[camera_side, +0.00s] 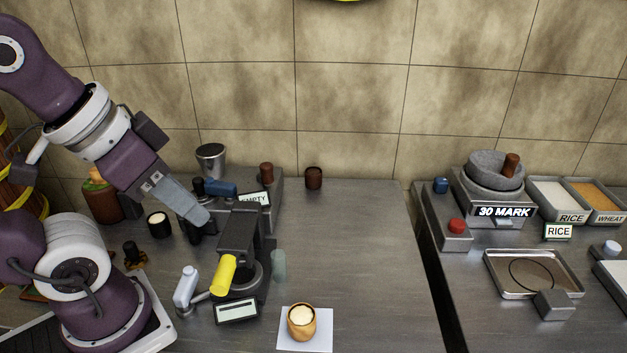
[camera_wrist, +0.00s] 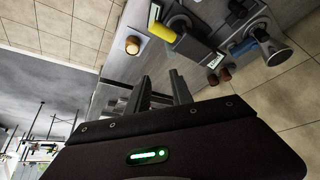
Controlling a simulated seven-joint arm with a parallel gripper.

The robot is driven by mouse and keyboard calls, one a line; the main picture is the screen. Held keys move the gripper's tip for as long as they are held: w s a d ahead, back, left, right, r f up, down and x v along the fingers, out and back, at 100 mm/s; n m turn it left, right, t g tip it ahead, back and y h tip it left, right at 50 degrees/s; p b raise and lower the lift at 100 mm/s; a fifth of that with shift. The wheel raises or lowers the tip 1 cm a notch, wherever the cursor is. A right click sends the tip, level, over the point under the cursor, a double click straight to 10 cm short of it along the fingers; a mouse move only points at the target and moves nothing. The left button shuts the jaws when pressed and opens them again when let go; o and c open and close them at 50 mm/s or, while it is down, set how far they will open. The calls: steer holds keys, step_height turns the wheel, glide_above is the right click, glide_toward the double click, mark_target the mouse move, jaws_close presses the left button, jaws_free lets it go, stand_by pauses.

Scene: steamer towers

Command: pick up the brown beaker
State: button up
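A small dark brown beaker (camera_side: 313,178) stands upright on the metal counter near the tiled wall, to the right of the machine with the EMPTY sign. My gripper (camera_side: 197,215) is left of it, above the left side of the machine, pointing down and right. In the wrist view my gripper (camera_wrist: 160,88) shows two fingers apart with nothing visible between them. Two brown objects sit side by side in that view; I cannot tell which is the beaker.
A tan cup (camera_side: 302,322) stands on white paper at the front.

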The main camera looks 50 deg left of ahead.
steer(key=o, duration=0.9)
steer(key=shift+c, duration=0.2)
steer(key=w+n+t, duration=0.2)
steer(key=w, duration=1.5)
steer(key=n+t+y, duration=0.2)
steer(key=n+y, duration=0.3)
glide_above(313, 176)
steer(key=s+d, duration=0.4)
steer(key=d, duration=0.6)
step_height(313, 176, down, 14)
steer(key=a+f+y, duration=0.1)
steer(key=a+f, duration=0.1)
steer(key=f, duration=0.1)
steer(key=a+f+n+y, duration=0.1)
steer(key=a+f, duration=0.2)
steer(key=a+f+y, duration=0.2)
steer(key=a+f, duration=0.1)
steer(key=f, duration=0.1)
steer(key=shift+w+a, duration=0.1)
steer(key=shift+w, duration=0.2)
steer(key=shift+t, duration=0.3)
steer(key=x, duration=0.7)
steer(key=shift+w+d+f, duration=0.15)
steer(key=shift+d+f, duration=0.05)
steer(key=shift+d, duration=0.15)
